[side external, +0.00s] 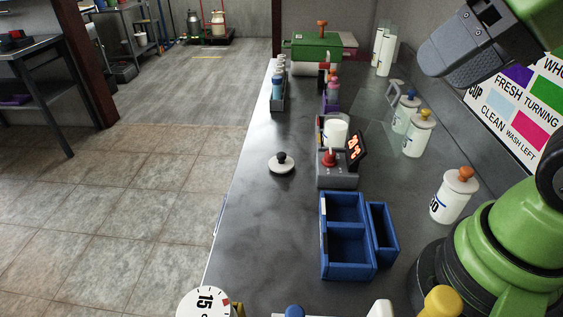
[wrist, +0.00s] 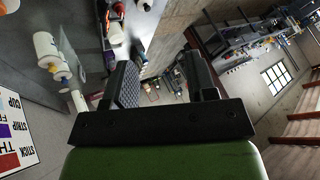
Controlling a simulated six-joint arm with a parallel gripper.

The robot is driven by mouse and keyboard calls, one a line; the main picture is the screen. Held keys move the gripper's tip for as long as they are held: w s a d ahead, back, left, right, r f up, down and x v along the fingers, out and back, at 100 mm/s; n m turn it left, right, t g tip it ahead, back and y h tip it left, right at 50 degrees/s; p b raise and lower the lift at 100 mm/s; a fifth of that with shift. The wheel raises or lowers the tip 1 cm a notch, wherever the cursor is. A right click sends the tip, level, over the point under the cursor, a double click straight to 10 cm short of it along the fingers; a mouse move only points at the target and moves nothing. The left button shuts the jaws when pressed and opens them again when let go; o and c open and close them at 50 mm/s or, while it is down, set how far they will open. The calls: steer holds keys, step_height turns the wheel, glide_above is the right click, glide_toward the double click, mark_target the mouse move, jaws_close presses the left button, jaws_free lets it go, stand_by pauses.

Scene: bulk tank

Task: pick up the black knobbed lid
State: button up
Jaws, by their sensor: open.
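The black knobbed lid (side external: 281,164) is a white disc with a round black knob on top. It lies flat, knob up, on the dark counter in the side external view, left of a grey device with a red knob. I cannot make the lid out in the wrist view. My gripper (wrist: 162,76) shows in the wrist view with its two dark fingers apart and nothing between them. It points across the room, away from the counter top.
The grey device (side external: 337,176) with a display stands right of the lid. A blue divided bin (side external: 348,262) is nearer the camera. White jars with coloured knobs, such as the orange one (side external: 454,194), line the right side. The counter (side external: 262,215) is bare around the lid.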

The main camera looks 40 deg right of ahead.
steer(key=o, duration=0.7)
steer(key=m+g+h, duration=0.4)
steer(key=h, duration=0.1)
glide_above(281, 155)
steer(key=s+a, duration=0.2)
steer(key=s, duration=0.3)
step_height(281, 155, down, 15)
steer(key=shift+m, duration=0.5)
steer(key=x, duration=0.3)
steer(key=a+x, duration=0.1)
steer(key=x, duration=0.3)
steer(key=a+x, duration=0.1)
steer(key=x, duration=0.2)
steer(key=shift+w+a+f, duration=0.15)
steer(key=shift+w+f, duration=0.1)
steer(key=shift+f, duration=0.3)
steer(key=shift+w+d+x, duration=0.1)
steer(key=shift+d+x, duration=0.05)
steer(key=shift+x, duration=1.35)
steer(key=shift+w+d+x, duration=0.1)
steer(key=shift+d+x, duration=0.05)
steer(key=shift+x, duration=1.4)
